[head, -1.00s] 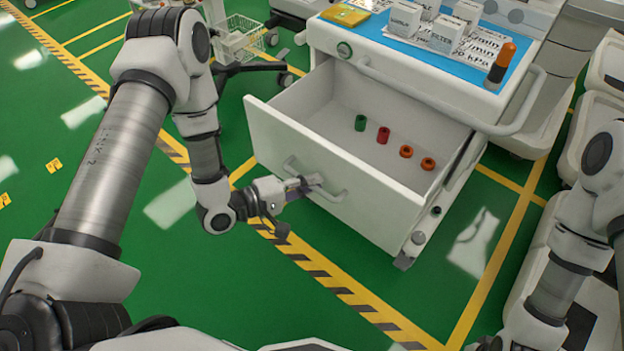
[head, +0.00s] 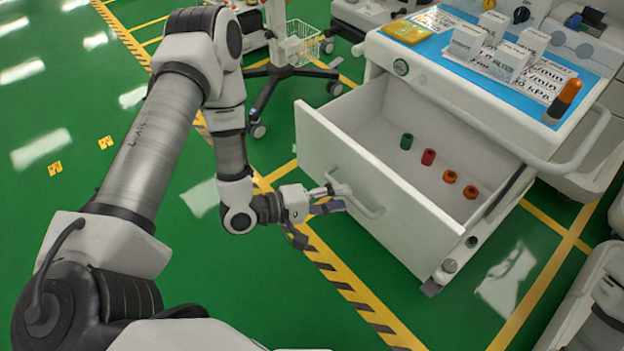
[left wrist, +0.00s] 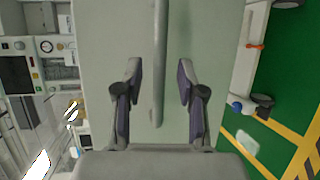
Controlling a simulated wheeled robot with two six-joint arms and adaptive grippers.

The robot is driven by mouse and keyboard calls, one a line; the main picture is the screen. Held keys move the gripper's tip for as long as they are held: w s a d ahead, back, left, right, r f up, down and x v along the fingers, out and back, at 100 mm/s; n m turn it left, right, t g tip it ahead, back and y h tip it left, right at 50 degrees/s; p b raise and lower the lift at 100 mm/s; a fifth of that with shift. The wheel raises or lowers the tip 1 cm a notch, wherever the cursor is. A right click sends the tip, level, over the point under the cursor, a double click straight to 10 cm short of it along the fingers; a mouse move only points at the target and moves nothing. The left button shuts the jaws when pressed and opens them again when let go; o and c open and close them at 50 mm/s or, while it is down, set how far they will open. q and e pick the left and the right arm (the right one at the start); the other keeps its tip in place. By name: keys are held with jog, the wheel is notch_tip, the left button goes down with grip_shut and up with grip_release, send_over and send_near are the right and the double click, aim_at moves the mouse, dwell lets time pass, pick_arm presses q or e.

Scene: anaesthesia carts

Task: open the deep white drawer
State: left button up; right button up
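The deep white drawer (head: 400,215) stands pulled out of the white cart, with its inside in view. Its bar handle (head: 362,205) is on the front panel, and the handle also shows in the left wrist view (left wrist: 160,65). My left gripper (head: 335,200) is at the handle's left end. In the left wrist view my left gripper (left wrist: 158,90) has its fingers apart, one on each side of the handle bar, with a gap to both. My right gripper is not in view.
The drawer holds a green, a red and two orange ring-shaped pieces (head: 449,177). The cart's blue top (head: 440,45) carries white boxes and an orange-capped bottle (head: 563,101). A wheeled stand (head: 290,75) is behind. Green floor left of the drawer is clear.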

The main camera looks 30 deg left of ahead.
pick_arm(q)
jog(key=v, duration=0.9)
jog(key=shift+s+f, duration=0.1)
jog(key=s+d+f+m+g, duration=0.2)
jog(key=s+d+f+g, duration=0.15)
jog(key=d+f, duration=0.2)
jog(key=s+f+m+g+y, duration=0.5)
jog(key=s+f+g+y, duration=0.15)
jog(key=f, duration=0.45)
jog(key=s+a+f+m+g+y, duration=0.1)
jog(key=s+a+m+g+y, duration=0.1)
jog(key=s+a+m+y, duration=0.3)
notch_tip(320, 180, up, 14)
jog(key=w+a+n+p, duration=0.1)
jog(key=n+p, duration=0.1)
jog(key=p, duration=1.1)
jog(key=shift+h+p, duration=0.35)
jog(key=shift+p, duration=0.05)
